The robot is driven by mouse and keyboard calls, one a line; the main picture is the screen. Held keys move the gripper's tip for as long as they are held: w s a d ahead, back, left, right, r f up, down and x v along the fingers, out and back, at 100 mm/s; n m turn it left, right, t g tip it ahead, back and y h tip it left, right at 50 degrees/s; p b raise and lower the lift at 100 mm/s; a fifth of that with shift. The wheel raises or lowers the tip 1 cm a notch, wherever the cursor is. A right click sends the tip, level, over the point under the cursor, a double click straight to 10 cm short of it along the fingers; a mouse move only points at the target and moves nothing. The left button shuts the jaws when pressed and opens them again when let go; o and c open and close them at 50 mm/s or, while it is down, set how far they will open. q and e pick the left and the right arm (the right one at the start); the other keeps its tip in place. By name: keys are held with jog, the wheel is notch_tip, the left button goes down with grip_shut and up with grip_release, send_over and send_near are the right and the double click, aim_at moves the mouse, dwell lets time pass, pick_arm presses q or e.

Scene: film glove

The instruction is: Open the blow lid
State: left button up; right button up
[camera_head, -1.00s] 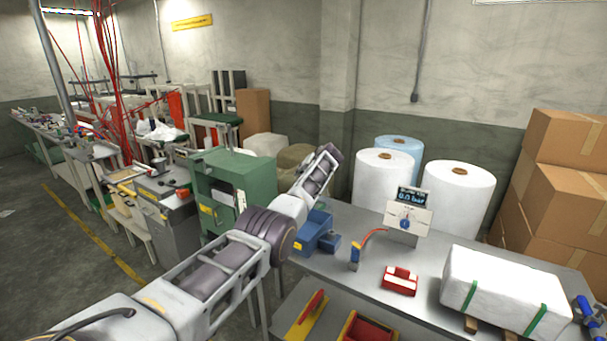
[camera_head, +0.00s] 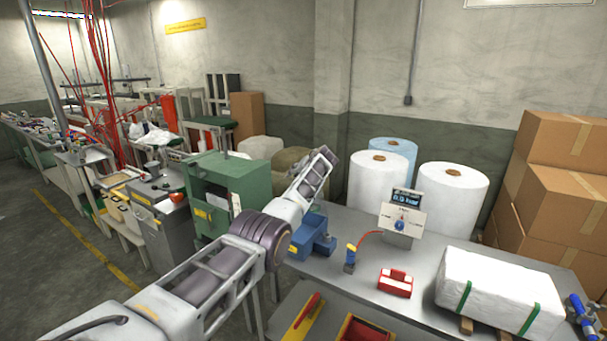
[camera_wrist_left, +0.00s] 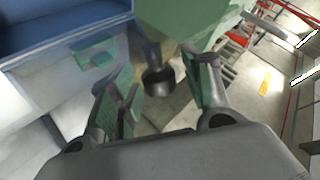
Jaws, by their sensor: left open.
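The blue machine (camera_head: 312,238) stands at the left end of the grey table, partly hidden by my left arm in the head view. What looks like the same blue body (camera_wrist_left: 60,35) fills the upper left of the left wrist view; I cannot make out which part is the lid. My left gripper (camera_wrist_left: 155,68) is open and empty in the wrist view. A dark round knob (camera_wrist_left: 158,82) on a short stem shows between its fingers; I cannot tell whether they touch it. In the head view I cannot make out the fingers. My right gripper is not in view.
The grey table (camera_head: 345,290) holds a gauge stand (camera_head: 400,222), a red-and-white block (camera_head: 396,283) and a white strapped bale (camera_head: 500,290). A green cabinet (camera_head: 228,190) stands left of the table. White rolls (camera_head: 452,205) and cartons (camera_head: 565,205) stand behind it.

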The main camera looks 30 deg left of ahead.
pick_arm(q)
jog(key=shift+d+r, duration=0.1)
jog(key=shift+d, duration=0.05)
jog(key=shift+v, duration=5.85)
